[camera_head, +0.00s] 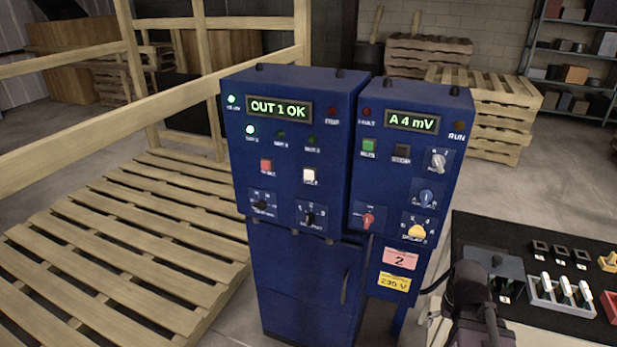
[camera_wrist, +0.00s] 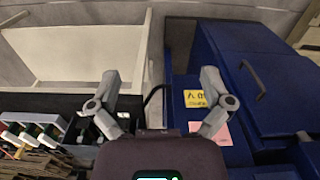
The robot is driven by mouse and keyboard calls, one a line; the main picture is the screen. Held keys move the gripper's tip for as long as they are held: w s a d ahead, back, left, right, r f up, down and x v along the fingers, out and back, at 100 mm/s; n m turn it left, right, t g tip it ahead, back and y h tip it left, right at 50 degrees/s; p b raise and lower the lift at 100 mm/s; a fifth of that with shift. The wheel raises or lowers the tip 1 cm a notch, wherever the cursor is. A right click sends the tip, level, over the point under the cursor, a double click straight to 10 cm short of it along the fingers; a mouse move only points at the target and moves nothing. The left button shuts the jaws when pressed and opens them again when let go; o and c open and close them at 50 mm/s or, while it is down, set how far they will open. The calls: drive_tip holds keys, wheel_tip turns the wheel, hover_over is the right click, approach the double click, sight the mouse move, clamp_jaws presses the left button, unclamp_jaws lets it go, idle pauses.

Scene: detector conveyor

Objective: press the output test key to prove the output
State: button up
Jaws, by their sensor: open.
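The left blue control cabinet (camera_head: 293,150) stands upright in the head view. Its display (camera_head: 279,108) reads "OUT 1 OK". A lit green lamp (camera_head: 250,129) is at the left of a row whose other two lamps are dark. Below are a red key (camera_head: 266,165) and a white key (camera_head: 309,175); their labels are too small to read, so I cannot tell which is the output test key. Two dark rotary knobs sit lower. My gripper (camera_wrist: 160,88) is open and empty, its two fingers spread in the wrist view. It is low, right of the cabinets, apart from the keys.
A dark bench (camera_head: 540,240) with switches and trays stands at right. A wooden pallet (camera_head: 130,240) and railing are at left. Space before the upper panels is clear.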

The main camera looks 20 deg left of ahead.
clamp_jaws()
idle(1.3)
